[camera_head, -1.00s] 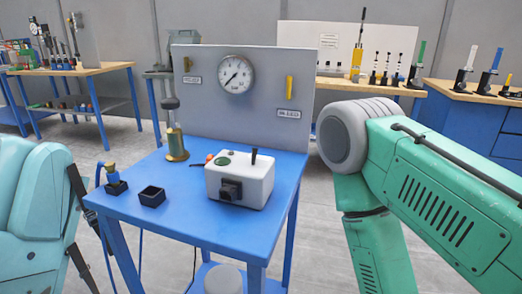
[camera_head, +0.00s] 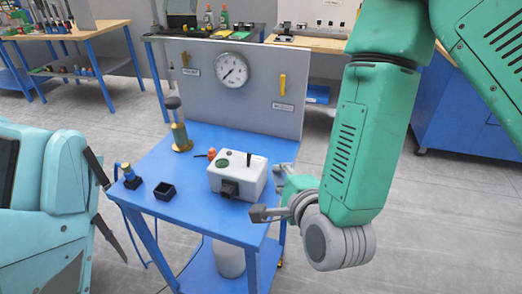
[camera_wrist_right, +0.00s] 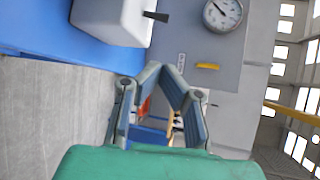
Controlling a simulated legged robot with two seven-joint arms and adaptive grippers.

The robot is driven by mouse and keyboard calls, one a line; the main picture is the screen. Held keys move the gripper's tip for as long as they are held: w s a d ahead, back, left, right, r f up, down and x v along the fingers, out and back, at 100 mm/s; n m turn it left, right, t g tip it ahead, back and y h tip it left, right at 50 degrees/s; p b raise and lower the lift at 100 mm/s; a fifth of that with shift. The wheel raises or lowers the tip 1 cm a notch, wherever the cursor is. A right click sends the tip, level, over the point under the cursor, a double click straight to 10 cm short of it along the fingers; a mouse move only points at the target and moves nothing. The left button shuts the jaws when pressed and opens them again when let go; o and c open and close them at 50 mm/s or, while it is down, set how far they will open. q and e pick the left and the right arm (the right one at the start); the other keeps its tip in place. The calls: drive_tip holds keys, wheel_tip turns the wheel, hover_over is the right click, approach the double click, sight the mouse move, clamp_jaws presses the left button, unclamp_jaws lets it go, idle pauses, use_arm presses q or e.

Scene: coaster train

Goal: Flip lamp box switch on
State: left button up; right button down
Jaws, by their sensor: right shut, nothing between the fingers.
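The lamp box is a white box (camera_head: 243,182) on the blue table, with a green round part (camera_head: 223,162) and a black lever switch (camera_head: 249,157) on top. A black square socket (camera_head: 229,188) is on its front. The lever also shows in the right wrist view (camera_wrist_right: 156,16), sticking out from the white box (camera_wrist_right: 112,18). My left gripper is not in view.
A grey panel (camera_head: 265,115) with a gauge (camera_head: 231,70) and a yellow handle (camera_head: 283,84) stands behind the box. A brass-based post (camera_head: 181,138), a small black tray (camera_head: 164,191) and a blue-topped plug part (camera_head: 128,176) share the blue table (camera_head: 190,215).

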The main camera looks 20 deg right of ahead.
sight(258, 166)
drive_tip(key=x, duration=0.6)
drive_tip(key=p+x, duration=0.1)
drive_tip(key=x, duration=0.2)
drive_tip(key=shift+w+a, duration=0.1)
drive_tip(key=shift+a, duration=0.3)
drive_tip(key=shift+w+d+f, duration=0.2)
drive_tip(key=shift+w, duration=0.15)
drive_tip(key=shift+a, duration=0.55)
drive_tip(key=shift+a+r, duration=0.15)
drive_tip(key=shift+a, duration=0.4)
drive_tip(key=shift+d, duration=0.4)
drive_tip(key=shift+s+d, duration=0.1)
drive_tip(key=shift+d, duration=0.35)
drive_tip(key=shift+s+a, duration=0.1)
drive_tip(key=shift+a, duration=0.7)
drive_tip(key=shift+s+d+b, duration=0.1)
drive_tip(key=shift+d+b, duration=0.2)
drive_tip(key=shift+d, duration=0.2)
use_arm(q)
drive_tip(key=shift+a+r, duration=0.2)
use_arm(e)
drive_tip(key=shift+a, duration=0.1)
